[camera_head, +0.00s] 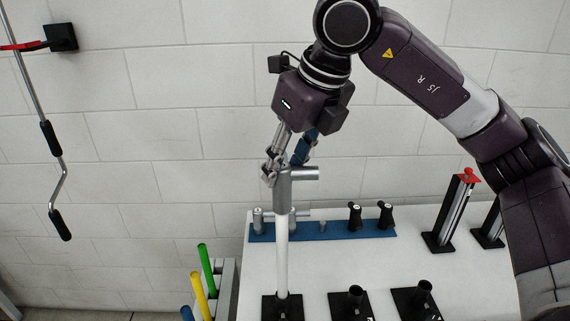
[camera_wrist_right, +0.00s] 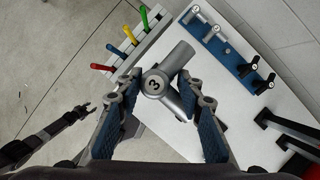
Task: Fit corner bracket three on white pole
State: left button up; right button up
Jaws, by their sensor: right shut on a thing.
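The grey metal corner bracket three (camera_head: 283,190) is at the top of the upright white pole (camera_head: 281,255), its lower tube in line with it. I cannot tell how far the pole's top is inside the tube. The pole stands in a black base (camera_head: 283,308) on the white table. My right gripper (camera_head: 276,168) is shut on the bracket from above. In the right wrist view the bracket (camera_wrist_right: 154,84), marked "3", sits between the fingertips of the same gripper (camera_wrist_right: 157,88). My left gripper (camera_wrist_right: 84,107) shows small at left there, over the floor; its jaw state is unclear.
A blue rack (camera_head: 322,231) on the white table (camera_head: 400,270) holds other grey brackets and black-handled pieces. Empty black sockets (camera_head: 352,302) stand to the right of the pole. A clamp with a red top (camera_head: 455,212) stands at right. Coloured handles (camera_head: 206,268) are at left.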

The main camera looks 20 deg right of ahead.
jog(key=shift+f+b, duration=0.45)
jog(key=shift+f, duration=0.2)
jog(key=o, duration=1.5)
jog(key=shift+r, duration=0.15)
jog(key=shift+c, duration=0.2)
jog(key=v, duration=1.2)
